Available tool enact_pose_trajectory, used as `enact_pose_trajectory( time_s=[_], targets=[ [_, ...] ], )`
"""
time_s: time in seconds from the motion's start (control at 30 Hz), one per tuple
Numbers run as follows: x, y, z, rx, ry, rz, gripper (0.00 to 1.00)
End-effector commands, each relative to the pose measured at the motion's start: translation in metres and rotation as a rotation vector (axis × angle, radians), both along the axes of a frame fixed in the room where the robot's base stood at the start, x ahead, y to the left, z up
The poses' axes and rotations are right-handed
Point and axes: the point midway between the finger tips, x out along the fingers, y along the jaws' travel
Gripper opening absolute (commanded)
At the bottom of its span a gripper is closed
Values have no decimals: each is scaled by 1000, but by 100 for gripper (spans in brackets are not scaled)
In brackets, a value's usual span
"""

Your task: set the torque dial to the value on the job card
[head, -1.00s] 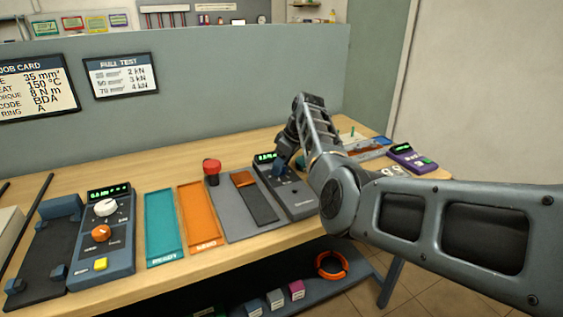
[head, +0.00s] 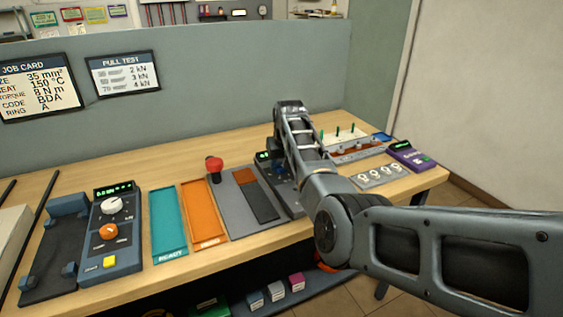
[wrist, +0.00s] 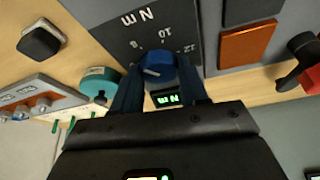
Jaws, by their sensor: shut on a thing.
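The job card (head: 40,88) on the grey partition reads 8 N m on its torque line. The torque dial (wrist: 158,68) is a blue knob on a dark N m panel (wrist: 112,28) with marks 8, 10 and 12 showing. A white pointer mark shows on the knob's left side; its exact reading is unclear. My gripper (wrist: 160,90) is shut on the knob, one finger on each side. A small green display (wrist: 167,99) shows between the fingers, its value not clearly legible. In the head view my arm hides the dial and most of its unit (head: 263,156).
Left of the dial unit are a grey base with a red knob (head: 214,165), orange tray (head: 205,228), teal tray (head: 169,232) and another blue control unit (head: 117,250). A purple device (head: 410,155) and peg rack (head: 343,135) stand to the right.

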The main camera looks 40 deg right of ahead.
Motion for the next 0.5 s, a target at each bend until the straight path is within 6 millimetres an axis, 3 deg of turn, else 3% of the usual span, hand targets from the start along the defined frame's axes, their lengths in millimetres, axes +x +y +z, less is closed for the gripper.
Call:
enact_pose_trajectory(
  time_s=[0.5],
  targets=[
    [0, 0, 0, 0, 1, -98, 13]
  ],
)
